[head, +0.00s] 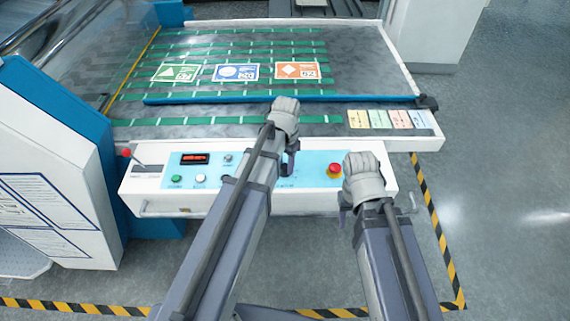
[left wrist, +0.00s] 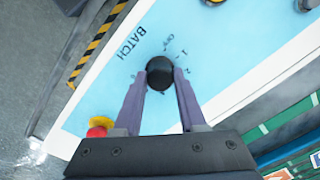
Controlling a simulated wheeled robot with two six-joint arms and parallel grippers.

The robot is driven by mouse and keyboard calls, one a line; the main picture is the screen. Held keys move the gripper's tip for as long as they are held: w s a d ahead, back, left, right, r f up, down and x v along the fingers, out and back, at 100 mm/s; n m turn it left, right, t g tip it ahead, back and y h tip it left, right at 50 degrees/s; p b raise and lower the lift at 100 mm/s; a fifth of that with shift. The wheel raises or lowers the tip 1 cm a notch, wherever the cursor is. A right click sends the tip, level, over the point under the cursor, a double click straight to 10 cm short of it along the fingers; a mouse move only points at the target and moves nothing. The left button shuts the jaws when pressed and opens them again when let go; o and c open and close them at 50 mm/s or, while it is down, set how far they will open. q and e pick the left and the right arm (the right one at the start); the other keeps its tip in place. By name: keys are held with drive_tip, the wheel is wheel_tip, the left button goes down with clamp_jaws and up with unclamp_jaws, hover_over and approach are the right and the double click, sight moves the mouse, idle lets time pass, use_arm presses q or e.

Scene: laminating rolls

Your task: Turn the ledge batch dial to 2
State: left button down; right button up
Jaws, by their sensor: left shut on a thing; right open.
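The batch dial (left wrist: 159,73) is a round black knob on the light blue panel, beside the printed word BATCH and the marks OFF, 1 and 2. My left gripper (left wrist: 160,72) has its two grey fingers closed on opposite sides of the knob. I cannot tell which mark the dial points to. In the head view my left gripper (head: 290,163) reaches down to the control panel (head: 312,171), and its wrist and arm hide the dial. My right gripper (head: 378,207) is open and empty near the panel's right end.
A red stop button (head: 334,170) sits on the panel near my right gripper. A red-knobbed lever (head: 126,153) stands at the left end. A blue bar (head: 230,99) crosses the bed behind, with three printed sheets beyond it. Striped floor tape (head: 436,225) runs along the right.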

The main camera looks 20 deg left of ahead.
sight(286, 167)
use_arm(q)
drive_tip(key=shift+c, duration=2.4)
unclamp_jaws()
drive_tip(key=shift+r, duration=0.1)
wheel_tip(286, 167, up, 8)
drive_tip(key=p, duration=0.8)
drive_tip(key=shift+s, duration=0.1)
drive_tip(key=shift+f, duration=0.2)
drive_tip(key=shift+d, duration=0.1)
drive_tip(key=s+d+n+y, duration=0.1)
drive_tip(key=s+d, duration=0.9)
drive_tip(key=s, duration=0.4)
drive_tip(key=shift+s+d, duration=0.15)
